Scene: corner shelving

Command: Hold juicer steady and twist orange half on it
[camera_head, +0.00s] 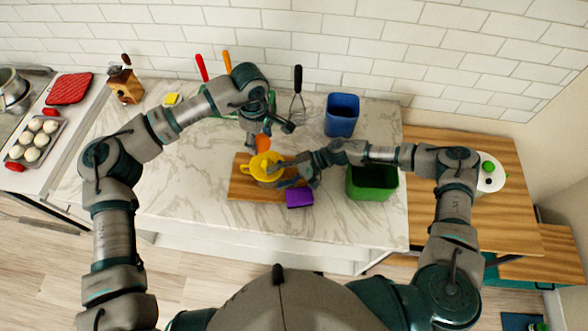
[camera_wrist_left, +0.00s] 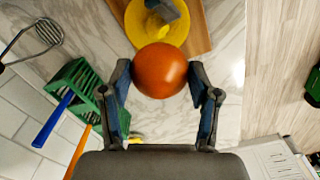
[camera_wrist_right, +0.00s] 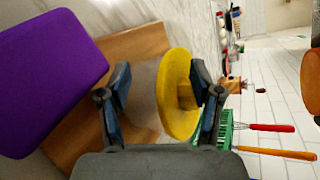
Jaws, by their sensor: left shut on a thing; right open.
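The yellow juicer (camera_head: 258,161) sits on the wooden cutting board (camera_head: 240,190); it also shows in the left wrist view (camera_wrist_left: 175,32) and the right wrist view (camera_wrist_right: 172,105). My left gripper (camera_head: 257,139) is shut on the orange half (camera_head: 263,143), whose rounded side shows between the fingers in the left wrist view (camera_wrist_left: 160,70). The orange is behind the juicer, apart from it in the head view. My right gripper (camera_head: 281,174) is open at the juicer's right side. One right finger overlaps the juicer in the right wrist view; contact is unclear.
A purple block (camera_head: 299,198) lies at the board's front right. A green bin (camera_head: 371,184) and a blue bin (camera_head: 342,114) stand to the right. A green utensil rack (camera_wrist_left: 78,88) and whisk (camera_head: 298,95) are behind. The counter's left front is clear.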

